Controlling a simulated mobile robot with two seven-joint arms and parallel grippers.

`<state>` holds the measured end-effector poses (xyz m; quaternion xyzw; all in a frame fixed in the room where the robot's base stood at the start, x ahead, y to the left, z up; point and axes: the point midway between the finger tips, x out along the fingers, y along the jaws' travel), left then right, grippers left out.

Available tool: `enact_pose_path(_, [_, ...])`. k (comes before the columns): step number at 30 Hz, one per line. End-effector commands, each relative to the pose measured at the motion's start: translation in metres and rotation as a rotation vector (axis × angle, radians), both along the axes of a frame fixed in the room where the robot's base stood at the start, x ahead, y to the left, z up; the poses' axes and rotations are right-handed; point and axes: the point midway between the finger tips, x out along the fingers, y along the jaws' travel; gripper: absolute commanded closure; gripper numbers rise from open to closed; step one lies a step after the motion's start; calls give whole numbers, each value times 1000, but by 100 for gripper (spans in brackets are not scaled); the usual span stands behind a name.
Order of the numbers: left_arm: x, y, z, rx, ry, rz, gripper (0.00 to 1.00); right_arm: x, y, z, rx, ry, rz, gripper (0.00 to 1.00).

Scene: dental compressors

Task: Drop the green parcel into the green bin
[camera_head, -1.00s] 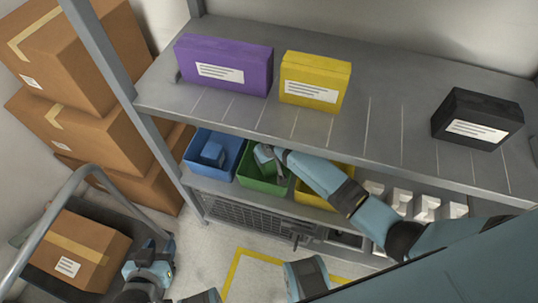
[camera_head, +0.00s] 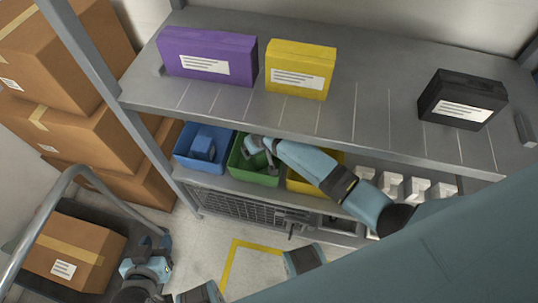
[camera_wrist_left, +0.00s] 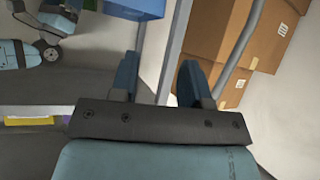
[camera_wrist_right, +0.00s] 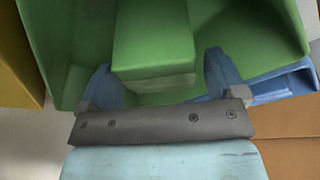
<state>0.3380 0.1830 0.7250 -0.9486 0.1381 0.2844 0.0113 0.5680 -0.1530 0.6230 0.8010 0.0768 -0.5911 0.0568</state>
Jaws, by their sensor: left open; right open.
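The green bin (camera_head: 250,174) stands on the lower shelf between a blue and a yellow bin. My right gripper (camera_head: 260,150) reaches down into its opening. In the right wrist view the green parcel (camera_wrist_right: 153,35), a plain green block, is inside the green bin (camera_wrist_right: 250,30). The open fingers of my right gripper (camera_wrist_right: 162,85) are on either side of its near end, with gaps showing. In the head view I cannot make out the parcel. My left gripper (camera_head: 150,262) is low at the left, near the cart; in the left wrist view it (camera_wrist_left: 160,80) is open and empty.
The blue bin (camera_head: 188,160) holds a blue block. The yellow bin (camera_head: 298,184) is partly behind my right arm. Purple (camera_head: 205,57), yellow (camera_head: 300,70) and black (camera_head: 462,100) boxes stand on the upper shelf (camera_head: 350,100), whose edge overhangs the bins. Cardboard boxes (camera_head: 85,140) are stacked left.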

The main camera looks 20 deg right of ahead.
Motion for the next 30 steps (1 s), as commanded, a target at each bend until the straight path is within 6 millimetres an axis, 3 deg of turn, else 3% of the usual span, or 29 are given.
enact_pose_path(8, [0,1,14,-5,6,4,57,-15,-3,60,1,-4,-1,11])
enact_pose_path(9, [0,1,12,-6,8,5,57,-29,-6,53,-1,3,0,11])
enact_pose_path(18, [-2,1,9,-8,30,11,57,-98,-19,52,0,2,0,11])
enact_pose_path(26, [-1,1,11,-13,29,15,57,-129,-25,52,0,-1,0,11])
enact_pose_path(30, [-1,1,12,-13,29,15,57,-146,-19,51,49,-49,16,11])
